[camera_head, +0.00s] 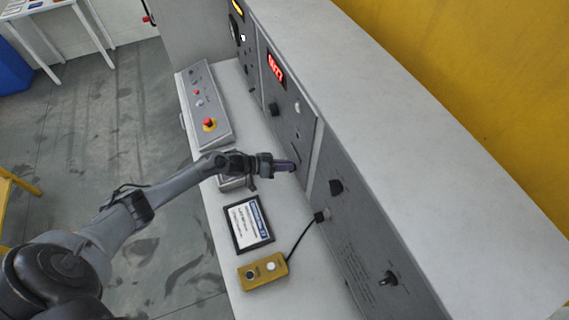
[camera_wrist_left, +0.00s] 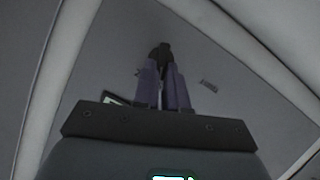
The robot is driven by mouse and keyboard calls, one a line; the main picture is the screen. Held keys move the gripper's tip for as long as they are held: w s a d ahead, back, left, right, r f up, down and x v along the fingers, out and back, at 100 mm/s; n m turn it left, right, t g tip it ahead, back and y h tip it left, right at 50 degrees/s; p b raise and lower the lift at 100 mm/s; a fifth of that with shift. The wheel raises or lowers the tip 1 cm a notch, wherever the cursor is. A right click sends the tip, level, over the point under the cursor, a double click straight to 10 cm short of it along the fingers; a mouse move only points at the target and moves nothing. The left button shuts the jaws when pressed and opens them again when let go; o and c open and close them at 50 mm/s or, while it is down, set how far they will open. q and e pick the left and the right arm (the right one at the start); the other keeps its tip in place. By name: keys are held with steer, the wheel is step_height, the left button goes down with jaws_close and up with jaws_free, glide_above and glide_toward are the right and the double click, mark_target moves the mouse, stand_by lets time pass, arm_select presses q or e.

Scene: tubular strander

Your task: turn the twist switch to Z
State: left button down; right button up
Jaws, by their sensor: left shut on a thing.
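My left gripper (camera_head: 293,167) reaches in from the left to the grey upright panel, its purple fingers pointing at the panel face. In the left wrist view its two fingers (camera_wrist_left: 162,70) are shut on a small dark knob (camera_wrist_left: 160,50), which looks like the twist switch. The fingers hide this knob in the head view. A small label plate (camera_wrist_left: 209,86) sits beside it, too small to read. I cannot tell which way the knob points. My right gripper is not in view.
A red display (camera_head: 275,68) is above. On the ledge are a button box with a red stop (camera_head: 208,124), a framed screen (camera_head: 248,222) and a yellow cabled box (camera_head: 262,271).

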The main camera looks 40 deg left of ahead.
arm_select(q)
steer(key=shift+s+d+f+m+t+y+p, duration=0.15)
steer(key=shift+d+m+t+y+p, duration=0.15)
steer(key=shift+m+y, duration=0.65)
steer(key=shift+s+d+m+t+y+p, duration=0.15)
steer(key=shift+m+t+y+p, duration=0.3)
steer(key=shift+m, duration=0.85)
steer(key=shift+s+d+f+m+t+y+p, duration=0.15)
steer(key=shift+d+m+t+y+p, duration=0.15)
steer(key=shift+m+y, duration=0.7)
steer(key=shift+m, duration=0.25)
steer(key=c, duration=1.2)
jaws_free()
steer(key=shift+w+r+t, duration=0.1)
steer(key=shift+t, duration=0.15)
steer(key=shift+r, duration=0.1)
